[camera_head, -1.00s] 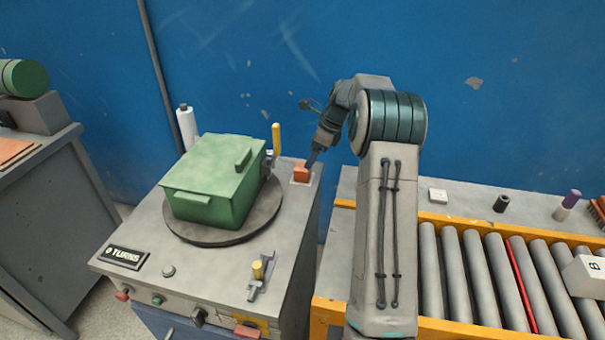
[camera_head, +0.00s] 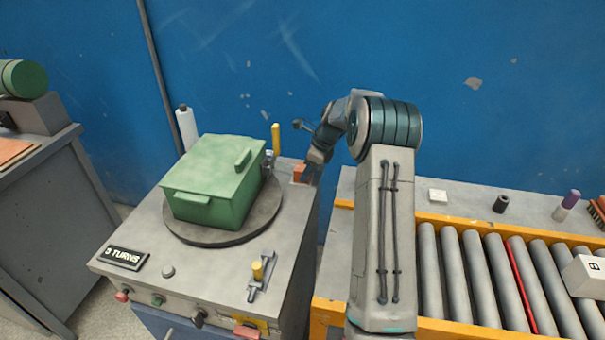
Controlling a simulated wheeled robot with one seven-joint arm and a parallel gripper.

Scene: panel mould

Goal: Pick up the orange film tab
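A small orange block (camera_head: 299,173), which may be the orange film tab, sits on a pale patch at the back right corner of the grey machine top (camera_head: 150,225). My gripper (camera_head: 311,174) is at the right side of this block and covers part of it. Its fingers are small and mostly hidden, so I cannot tell whether they touch the block or how far apart they are. A green lidded box (camera_head: 210,180) stands on the round dark turntable (camera_head: 205,238) left of my gripper.
A yellow upright handle (camera_head: 276,139) and a white roll (camera_head: 187,128) stand at the machine's back. A roller conveyor (camera_head: 480,275) lies to the right.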

